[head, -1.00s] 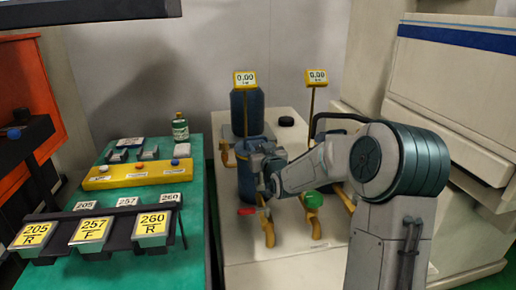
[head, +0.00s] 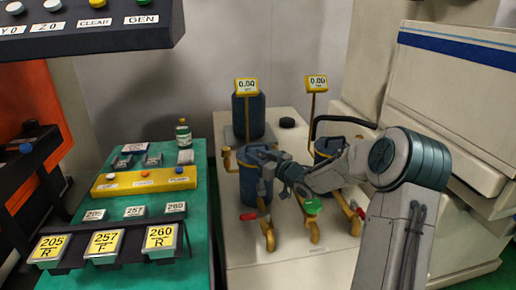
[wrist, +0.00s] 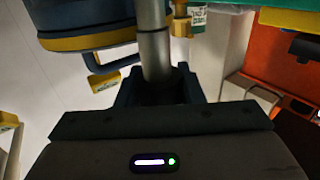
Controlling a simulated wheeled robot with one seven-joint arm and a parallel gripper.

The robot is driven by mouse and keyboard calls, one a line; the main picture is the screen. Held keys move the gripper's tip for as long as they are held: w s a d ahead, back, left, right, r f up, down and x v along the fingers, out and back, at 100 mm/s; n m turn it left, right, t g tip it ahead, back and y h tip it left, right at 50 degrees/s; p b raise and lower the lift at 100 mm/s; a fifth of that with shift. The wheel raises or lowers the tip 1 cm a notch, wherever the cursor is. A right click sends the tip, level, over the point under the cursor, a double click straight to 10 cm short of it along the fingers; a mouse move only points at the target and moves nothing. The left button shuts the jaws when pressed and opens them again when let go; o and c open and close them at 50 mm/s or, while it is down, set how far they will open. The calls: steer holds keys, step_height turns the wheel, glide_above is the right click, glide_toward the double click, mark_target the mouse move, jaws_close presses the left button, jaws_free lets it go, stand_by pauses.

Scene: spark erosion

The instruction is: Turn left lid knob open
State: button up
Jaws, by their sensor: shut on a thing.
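The left blue canister (head: 249,187) stands on the cream cabinet top with a yellow pipe beside it. My gripper (head: 266,163) reaches in from the right at the canister's upper front and covers part of its top. In the wrist view my gripper (wrist: 160,95) has its dark jaws closed around a grey metal rod (wrist: 154,45), which appears to be the left lid knob. The jaws hide the rod's lower end. The lid itself is not clearly visible in the head view.
A second blue canister (head: 322,150) stands to the right. Yellow levers, a green knob (head: 313,206) and a red handle (head: 249,216) lie close below my arm. Two yellow displays on posts rise behind. A green table (head: 200,218) with button boxes is left.

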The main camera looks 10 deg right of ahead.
steer(key=n+g+y+p, duration=0.3)
steer(key=p, duration=0.1)
steer(key=shift+s+a+r+y, duration=0.15)
steer(key=shift+r+y, duration=0.1)
steer(key=shift+y, duration=0.15)
steer(key=n+g+y+p, duration=0.1)
steer(key=g, duration=0.1)
steer(key=n+g+y, duration=0.1)
steer(key=n+g, duration=0.1)
steer(key=shift+s+a+f+p, duration=0.15)
steer(key=shift+p, duration=0.25)
steer(key=shift+s+a+f+n+g+y+b, duration=0.1)
steer(key=shift+s+n+g+y+b, duration=0.2)
steer(key=shift+n+g, duration=1.1)
steer(key=shift+s+d+n+g+y+p, duration=0.1)
steer(key=shift+n+g+y, duration=0.5)
steer(key=shift+g, duration=1.4)
steer(key=shift+s+a+f+n+g+y+b, duration=0.1)
steer(key=shift+s+n+g+b, duration=0.1)
steer(key=shift+n+g, duration=1.3)
steer(key=shift+r+g, duration=0.15)
steer(key=shift+g, duration=0.55)
steer(key=o, duration=1)
steer(key=shift+r, duration=0.1)
